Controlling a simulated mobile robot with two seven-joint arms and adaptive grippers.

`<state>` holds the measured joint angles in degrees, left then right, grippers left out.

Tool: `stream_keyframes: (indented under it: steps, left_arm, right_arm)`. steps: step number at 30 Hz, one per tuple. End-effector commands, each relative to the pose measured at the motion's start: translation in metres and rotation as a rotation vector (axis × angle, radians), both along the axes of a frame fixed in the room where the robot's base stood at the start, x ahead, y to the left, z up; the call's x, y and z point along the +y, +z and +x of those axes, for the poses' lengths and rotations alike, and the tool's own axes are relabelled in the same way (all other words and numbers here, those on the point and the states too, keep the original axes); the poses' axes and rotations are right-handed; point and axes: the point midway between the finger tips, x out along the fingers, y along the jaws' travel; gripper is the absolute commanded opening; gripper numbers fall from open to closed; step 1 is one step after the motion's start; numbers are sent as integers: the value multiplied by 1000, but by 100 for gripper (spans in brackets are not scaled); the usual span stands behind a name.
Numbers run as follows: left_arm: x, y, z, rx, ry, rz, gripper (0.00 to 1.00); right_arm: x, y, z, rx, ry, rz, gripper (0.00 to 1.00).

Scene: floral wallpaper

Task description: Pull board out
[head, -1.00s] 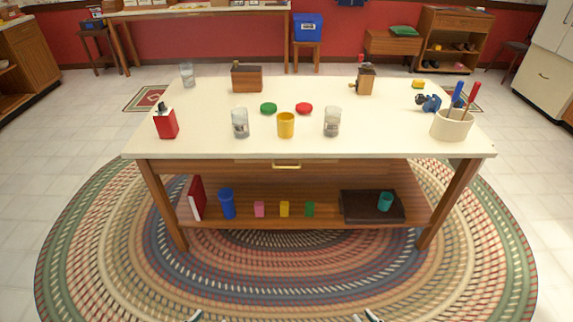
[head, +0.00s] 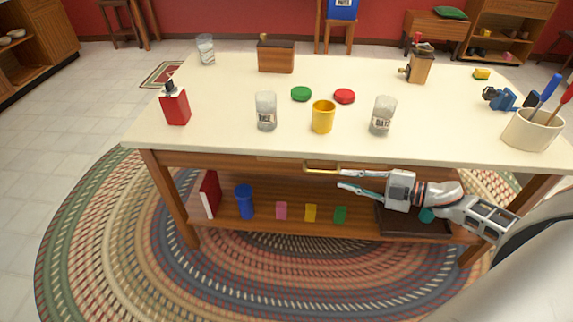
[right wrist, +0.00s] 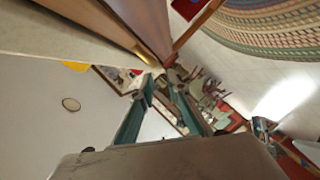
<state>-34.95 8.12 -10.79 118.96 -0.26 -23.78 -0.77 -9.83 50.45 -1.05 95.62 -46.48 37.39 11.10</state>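The wooden worktable's white top (head: 220,140) has a brass handle (head: 330,167) on its front, just under the edge. A lighter wood strip beside the handle looks like the board's front (head: 284,163); it appears flush with the table. My right gripper (head: 326,178) reaches in from the right, fingers pointing left, just below the handle and in front of the table. Its fingers are apart with nothing seen between them; contact with the handle cannot be told. In the right wrist view the fingers (right wrist: 160,82) are apart beside the table's edge. My left gripper is out of view.
On top stand a yellow cup (head: 323,117), two glass jars, a red bottle (head: 175,105) and a utensil crock (head: 533,130). The lower shelf holds a blue cup (head: 245,203) and small colored blocks. A braided rug (head: 120,240) covers the floor in front.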

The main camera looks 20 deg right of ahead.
Motion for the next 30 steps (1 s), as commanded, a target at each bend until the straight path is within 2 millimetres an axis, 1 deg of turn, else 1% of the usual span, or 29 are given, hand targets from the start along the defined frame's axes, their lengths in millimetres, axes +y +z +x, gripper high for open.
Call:
stream_keyframes:
  steps: [1,3,6,8,13,21,25,30]
  left_arm:
    - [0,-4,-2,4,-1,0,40]
    - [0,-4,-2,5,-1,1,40]
    - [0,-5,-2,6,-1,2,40]
    - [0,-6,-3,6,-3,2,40]
    - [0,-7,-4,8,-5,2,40]
    - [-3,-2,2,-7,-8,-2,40]
    - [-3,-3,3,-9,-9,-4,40]
    - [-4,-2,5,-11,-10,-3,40]
  right_arm:
    - [-4,-2,1,4,15,-15,16]
    - [-6,0,2,1,26,-26,16]
    - [-4,1,6,-1,33,-30,16]
    - [-1,0,10,-1,32,-30,16]
    - [13,-5,27,-2,31,-27,16]
    - [34,-12,52,0,31,-27,16]
    - [40,-14,59,0,29,-28,16]
    - [42,-15,62,0,29,-28,16]
